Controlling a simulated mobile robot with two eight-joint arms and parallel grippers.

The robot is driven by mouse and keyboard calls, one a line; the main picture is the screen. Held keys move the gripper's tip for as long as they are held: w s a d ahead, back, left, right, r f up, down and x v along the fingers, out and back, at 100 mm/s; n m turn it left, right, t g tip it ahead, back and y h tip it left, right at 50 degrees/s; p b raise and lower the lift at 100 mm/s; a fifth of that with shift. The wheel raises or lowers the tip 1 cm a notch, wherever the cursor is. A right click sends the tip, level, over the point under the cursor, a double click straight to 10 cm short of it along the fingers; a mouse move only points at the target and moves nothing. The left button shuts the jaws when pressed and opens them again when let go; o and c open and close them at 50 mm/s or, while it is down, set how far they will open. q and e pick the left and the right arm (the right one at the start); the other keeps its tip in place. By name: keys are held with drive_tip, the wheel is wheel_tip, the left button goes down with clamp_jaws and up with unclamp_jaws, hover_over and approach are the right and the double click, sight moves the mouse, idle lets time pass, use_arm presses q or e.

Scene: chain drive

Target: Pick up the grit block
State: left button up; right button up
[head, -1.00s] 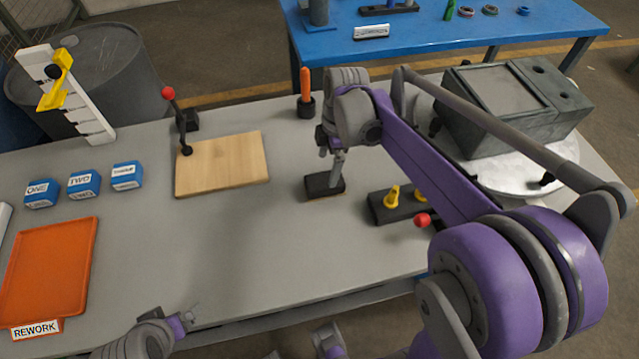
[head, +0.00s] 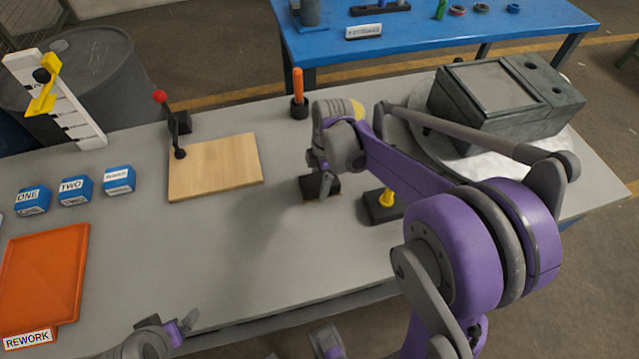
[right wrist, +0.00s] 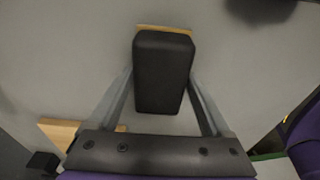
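The grit block, a dark block with a tan underside, lies on the grey bench right of the wooden board; in the head view (head: 320,187) my right gripper partly hides it. The right wrist view shows the grit block (right wrist: 162,72) between the two fingers of my right gripper (right wrist: 161,80), one along each long side. The fingers stand apart, very close to its sides; I cannot tell if they touch. In the head view my right gripper (head: 322,172) is low over the block. My left gripper (head: 187,322) is at the bench's front edge, away from the block, with its finger gap unclear.
A dark holder with a yellow peg (head: 386,198) stands close right of the block. The wooden board (head: 215,167), red-knobbed lever (head: 175,125) and orange-handled tool (head: 298,92) are nearby. A grey metal box (head: 505,105) stands at right. The front middle of the bench is clear.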

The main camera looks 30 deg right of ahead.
sight(320, 180)
drive_tip(key=c, duration=1.1)
wheel_tip(320, 180, up, 10)
drive_tip(key=shift+r+p, duration=0.1)
drive_tip(key=shift+p, duration=0.45)
drive_tip(key=shift+c, duration=0.2)
